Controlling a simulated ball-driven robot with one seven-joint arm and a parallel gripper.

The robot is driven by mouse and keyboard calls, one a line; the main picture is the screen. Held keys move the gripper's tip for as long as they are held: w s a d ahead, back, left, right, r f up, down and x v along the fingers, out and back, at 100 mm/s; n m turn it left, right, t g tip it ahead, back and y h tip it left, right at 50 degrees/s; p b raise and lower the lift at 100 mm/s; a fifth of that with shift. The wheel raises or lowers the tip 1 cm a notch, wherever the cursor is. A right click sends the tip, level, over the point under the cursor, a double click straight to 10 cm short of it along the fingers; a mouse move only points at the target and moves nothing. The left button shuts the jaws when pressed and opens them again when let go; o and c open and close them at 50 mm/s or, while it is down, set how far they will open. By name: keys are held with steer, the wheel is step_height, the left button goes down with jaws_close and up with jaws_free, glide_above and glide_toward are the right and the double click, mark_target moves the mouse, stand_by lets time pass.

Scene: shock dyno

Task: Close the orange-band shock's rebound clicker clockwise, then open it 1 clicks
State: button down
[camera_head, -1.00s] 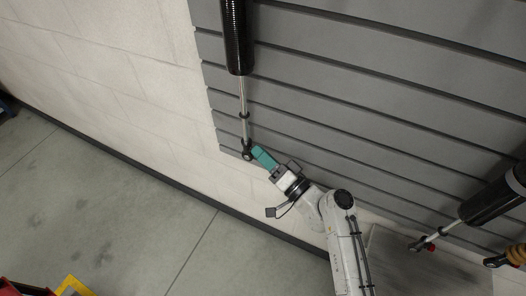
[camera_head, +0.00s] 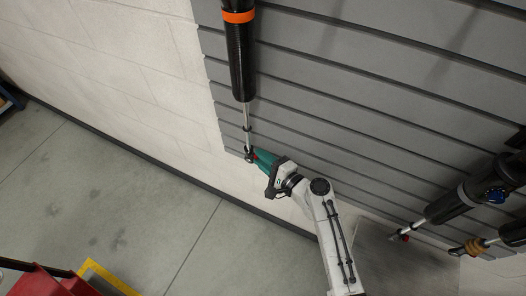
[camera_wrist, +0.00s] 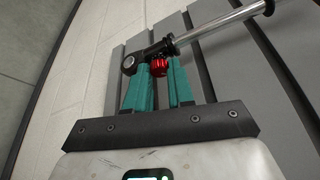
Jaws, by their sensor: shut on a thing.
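The orange-band shock (camera_head: 242,60) hangs on the slatted wall, upper middle in the head view, with its orange band (camera_head: 238,16) near the top edge. Its thin shaft (camera_head: 246,116) runs down to a black eyelet end, which also shows in the wrist view (camera_wrist: 135,62). A red rebound clicker knob (camera_wrist: 158,68) sits beside the eyelet. My gripper (camera_head: 255,157) has teal fingers and reaches the shaft's lower end from the lower right. In the wrist view its two fingers (camera_wrist: 161,70) are shut on the red knob, one on each side.
The grey slatted panel (camera_head: 330,110) lies behind the shock. Other black shocks hang at the right, one with a blue knob (camera_head: 495,195) and one with a gold part (camera_head: 475,246). A red cart (camera_head: 40,282) stands at the bottom left. The floor (camera_head: 120,190) between is clear.

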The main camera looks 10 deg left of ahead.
steer(key=shift+w+r+m+g+h+p, duration=0.15)
steer(key=shift+m+g+p, duration=0.6)
steer(key=shift+m+p, duration=0.65)
steer(key=shift+s+m+g+h+p, duration=0.15)
steer(key=shift+m+g+p, duration=0.6)
steer(key=shift+m+p, duration=0.65)
steer(key=shift+w, duration=0.1)
steer(key=c, duration=1)
jaws_free()
steer(key=shift+d, duration=0.15)
steer(key=p+v, duration=0.1)
steer(key=v, duration=0.9)
steer(key=shift+d, duration=0.25)
